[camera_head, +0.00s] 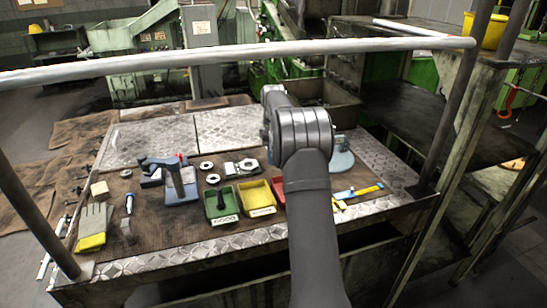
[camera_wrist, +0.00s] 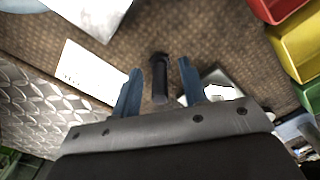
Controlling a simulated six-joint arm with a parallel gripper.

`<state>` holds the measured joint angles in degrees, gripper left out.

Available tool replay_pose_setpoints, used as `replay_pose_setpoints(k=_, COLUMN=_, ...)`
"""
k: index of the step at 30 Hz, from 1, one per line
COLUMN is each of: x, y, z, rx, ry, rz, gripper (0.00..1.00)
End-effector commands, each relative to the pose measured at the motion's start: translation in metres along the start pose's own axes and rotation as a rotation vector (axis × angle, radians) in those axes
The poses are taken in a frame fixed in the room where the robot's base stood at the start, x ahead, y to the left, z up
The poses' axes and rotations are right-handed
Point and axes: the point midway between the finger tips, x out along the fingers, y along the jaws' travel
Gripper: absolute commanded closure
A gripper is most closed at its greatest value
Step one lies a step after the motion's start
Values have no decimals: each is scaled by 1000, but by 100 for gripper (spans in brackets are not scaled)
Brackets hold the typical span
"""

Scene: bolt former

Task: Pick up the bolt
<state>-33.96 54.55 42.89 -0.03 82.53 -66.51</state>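The dark bolt (camera_wrist: 160,82) lies on the brown mat in the wrist view, its head end away from my gripper. My gripper (camera_wrist: 160,67) is open, with one blue finger on each side of the bolt. Gaps show between the bolt and both fingers, wider on the left. How far the fingertips are above the mat is hard to tell. In the head view my arm hides both the gripper and the bolt.
A white card (camera_wrist: 90,72) and a pale metal piece (camera_wrist: 218,84) lie close by. Green (camera_head: 221,207), yellow (camera_head: 257,197) and red bins stand left of my arm in the head view. A horizontal rail (camera_head: 200,60) crosses above the table.

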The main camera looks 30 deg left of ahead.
Motion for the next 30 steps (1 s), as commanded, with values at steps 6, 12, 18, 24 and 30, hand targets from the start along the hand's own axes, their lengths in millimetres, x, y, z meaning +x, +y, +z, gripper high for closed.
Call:
replay_pose_setpoints(k=6, x=8, y=0, z=0, rx=0, ry=0, rz=2, gripper=60)
replay_pose_setpoints(k=12, x=8, y=0, z=0, rx=0, ry=0, rz=2, gripper=78)
replay_pose_setpoints(k=18, x=8, y=0, z=0, rx=0, ry=0, rz=2, gripper=100)
replay_pose_setpoints(k=24, x=8, y=0, z=0, rx=0, ry=0, rz=2, gripper=100)
replay_pose_setpoints(k=30, x=7, y=0, z=0, rx=0, ry=0, rz=2, gripper=100)
